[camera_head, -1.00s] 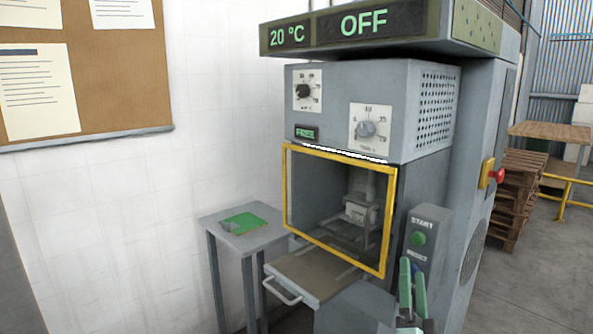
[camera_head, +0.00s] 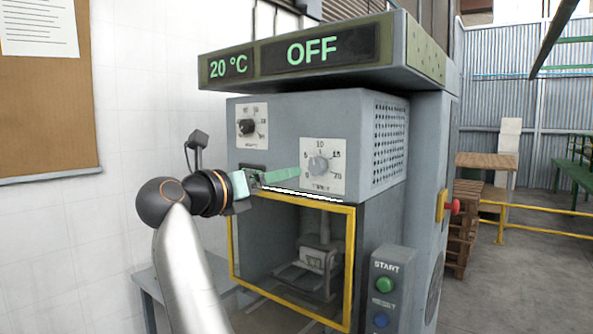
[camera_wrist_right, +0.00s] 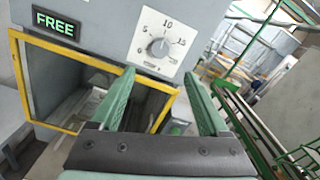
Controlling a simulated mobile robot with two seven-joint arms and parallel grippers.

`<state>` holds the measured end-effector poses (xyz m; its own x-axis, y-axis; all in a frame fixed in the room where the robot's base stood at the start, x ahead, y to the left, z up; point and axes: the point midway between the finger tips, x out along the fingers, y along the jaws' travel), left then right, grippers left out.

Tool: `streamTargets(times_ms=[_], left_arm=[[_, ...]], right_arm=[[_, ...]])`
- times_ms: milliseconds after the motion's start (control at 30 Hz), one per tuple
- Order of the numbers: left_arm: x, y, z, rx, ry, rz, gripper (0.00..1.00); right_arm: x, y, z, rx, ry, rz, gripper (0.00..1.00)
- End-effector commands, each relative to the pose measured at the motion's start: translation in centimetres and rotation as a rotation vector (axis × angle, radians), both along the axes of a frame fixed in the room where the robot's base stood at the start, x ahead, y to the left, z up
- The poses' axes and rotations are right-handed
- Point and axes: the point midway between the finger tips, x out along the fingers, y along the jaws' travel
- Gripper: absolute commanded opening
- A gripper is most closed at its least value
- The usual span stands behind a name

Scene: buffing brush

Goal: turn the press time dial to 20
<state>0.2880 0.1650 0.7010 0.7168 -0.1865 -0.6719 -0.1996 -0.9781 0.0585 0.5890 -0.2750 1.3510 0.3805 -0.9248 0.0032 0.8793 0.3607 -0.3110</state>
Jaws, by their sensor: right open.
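The press time dial (camera_head: 318,166) is a grey knob on a white plate with a number scale, on the right of the press front. It also shows in the right wrist view (camera_wrist_right: 157,47), ahead of and above the fingertips. I cannot tell for sure which mark its pointer is at. My right gripper (camera_head: 288,173) is in front of the press, its green fingers reaching towards the left edge of the dial plate. In the wrist view (camera_wrist_right: 160,86) its fingers are apart with nothing between them, not around the knob. My left gripper is not in view.
A second, dark dial (camera_head: 247,127) sits upper left. The overhead display (camera_head: 315,50) reads 20 °C and OFF; a small display (camera_wrist_right: 56,26) reads FREE. A yellow-framed window (camera_head: 350,265) lies below. The START box (camera_head: 388,300) stands lower right, with a red stop button (camera_head: 453,207) beyond.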

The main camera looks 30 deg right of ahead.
Motion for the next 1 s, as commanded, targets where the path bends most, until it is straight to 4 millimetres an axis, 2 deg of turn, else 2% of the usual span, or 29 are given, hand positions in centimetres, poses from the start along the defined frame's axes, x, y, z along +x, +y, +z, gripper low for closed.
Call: streamTargets(times_ms=[167,500,633,800,1000], left_arm=[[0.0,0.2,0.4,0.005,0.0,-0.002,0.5],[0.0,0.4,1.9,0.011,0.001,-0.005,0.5],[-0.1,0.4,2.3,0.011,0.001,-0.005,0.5],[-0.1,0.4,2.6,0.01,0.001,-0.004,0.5],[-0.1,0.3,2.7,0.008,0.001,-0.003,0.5]], right_arm=[[0.5,-1.2,0.2,0.01,-0.001,0.0,0.79],[3.0,-7.6,0.4,0.006,-0.001,-0.002,0.79],[3.8,-9.6,0.3,0.005,-0.002,-0.001,0.79],[4.5,-11.0,0.2,0.006,-0.002,0.001,0.79],[4.7,-11.4,0.1,0.006,-0.003,0.003,0.79]])
